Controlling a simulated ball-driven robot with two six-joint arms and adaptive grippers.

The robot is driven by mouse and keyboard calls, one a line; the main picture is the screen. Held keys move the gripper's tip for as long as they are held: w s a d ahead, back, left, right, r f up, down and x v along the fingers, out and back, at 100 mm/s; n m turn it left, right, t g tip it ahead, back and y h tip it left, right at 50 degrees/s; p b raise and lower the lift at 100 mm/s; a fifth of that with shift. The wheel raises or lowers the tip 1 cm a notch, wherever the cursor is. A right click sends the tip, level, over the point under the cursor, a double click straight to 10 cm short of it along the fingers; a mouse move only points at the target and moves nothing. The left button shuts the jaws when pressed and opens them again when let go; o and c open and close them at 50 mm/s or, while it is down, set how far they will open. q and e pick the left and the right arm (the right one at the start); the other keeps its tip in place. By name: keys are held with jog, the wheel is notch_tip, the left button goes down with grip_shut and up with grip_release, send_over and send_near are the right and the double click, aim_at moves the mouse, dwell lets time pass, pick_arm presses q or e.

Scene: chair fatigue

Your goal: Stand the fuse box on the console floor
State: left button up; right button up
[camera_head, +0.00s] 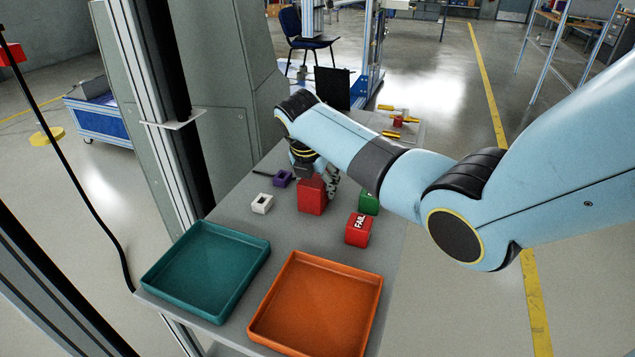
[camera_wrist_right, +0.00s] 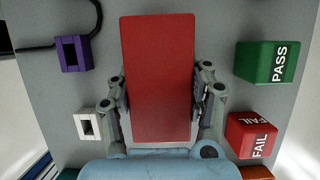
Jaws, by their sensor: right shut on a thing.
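The red fuse box (camera_head: 311,197) is a tall plain block near the middle of the grey console floor (camera_head: 238,216). In the right wrist view the fuse box (camera_wrist_right: 158,70) fills the space between the two fingers of my right gripper (camera_wrist_right: 162,92). My right gripper (camera_head: 318,184) is shut on it from above, one finger on each side. The box looks upright in the head view. Its underside is hidden, so I cannot tell whether it touches the floor. My left gripper is not in view.
A red FAIL cube (camera_head: 358,230) and a green PASS cube (camera_head: 369,203) stand right of the box. A white block (camera_head: 262,204) and a purple block (camera_head: 282,179) lie left. A teal tray (camera_head: 245,280) and an orange tray (camera_head: 358,335) fill the front.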

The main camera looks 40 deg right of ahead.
jog(key=o, duration=1.2)
jog(key=shift+o, duration=0.6)
jog(key=shift+r, duration=0.1)
